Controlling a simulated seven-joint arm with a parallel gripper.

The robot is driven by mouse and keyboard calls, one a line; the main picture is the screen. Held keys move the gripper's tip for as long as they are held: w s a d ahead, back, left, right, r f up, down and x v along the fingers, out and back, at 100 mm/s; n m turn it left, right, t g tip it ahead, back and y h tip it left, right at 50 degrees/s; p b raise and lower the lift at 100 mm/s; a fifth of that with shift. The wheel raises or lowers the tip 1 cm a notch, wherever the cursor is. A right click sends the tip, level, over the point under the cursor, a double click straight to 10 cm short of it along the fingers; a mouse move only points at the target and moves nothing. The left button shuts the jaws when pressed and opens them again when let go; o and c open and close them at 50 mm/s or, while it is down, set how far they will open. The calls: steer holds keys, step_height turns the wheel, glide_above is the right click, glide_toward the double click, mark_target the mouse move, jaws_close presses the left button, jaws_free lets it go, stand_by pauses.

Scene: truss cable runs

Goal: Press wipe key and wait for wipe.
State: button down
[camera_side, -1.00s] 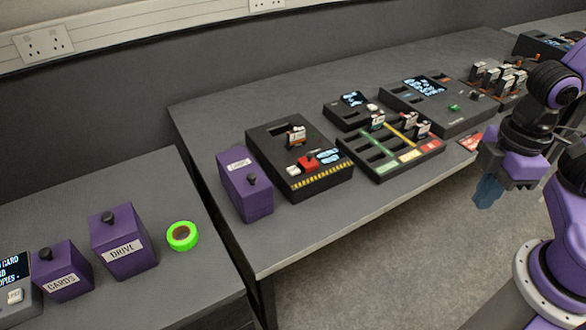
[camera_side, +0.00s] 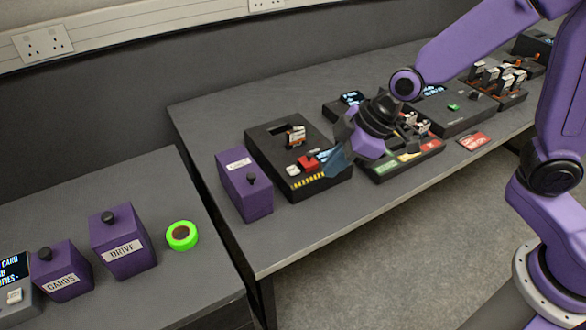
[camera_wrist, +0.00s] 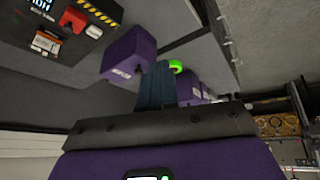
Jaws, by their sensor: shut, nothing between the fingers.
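A black box with a yellow-striped front edge (camera_side: 278,150) stands on the bench, with a white key (camera_side: 293,170), a red key (camera_side: 308,162) and a small screen partly hidden by my gripper. A card (camera_side: 296,136) stands upright in its top. I cannot read which key is the wipe key. My gripper (camera_side: 338,162) is shut and empty at the right of the box, close to the red key; I cannot tell whether it touches anything. In the wrist view the shut fingers (camera_wrist: 157,84) show, with the red key (camera_wrist: 72,20) and the card (camera_wrist: 46,42) at upper left.
A purple lidded box (camera_side: 245,187) stands left of the black box. A card rack (camera_side: 385,165) is partly hidden behind my arm.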

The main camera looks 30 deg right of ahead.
steer(key=w+a+f+t, duration=0.1)
steer(key=w+f+t, duration=0.15)
steer(key=w, duration=0.65)
steer(key=m+t+h, duration=0.1)
steer(key=t+h, duration=0.2)
glide_above(295, 171)
steer(key=shift+f, duration=0.6)
steer(key=shift+y, duration=0.3)
steer(key=shift+f, duration=4.4)
steer(key=shift+f, duration=0.1)
steer(key=shift+f, duration=0.35)
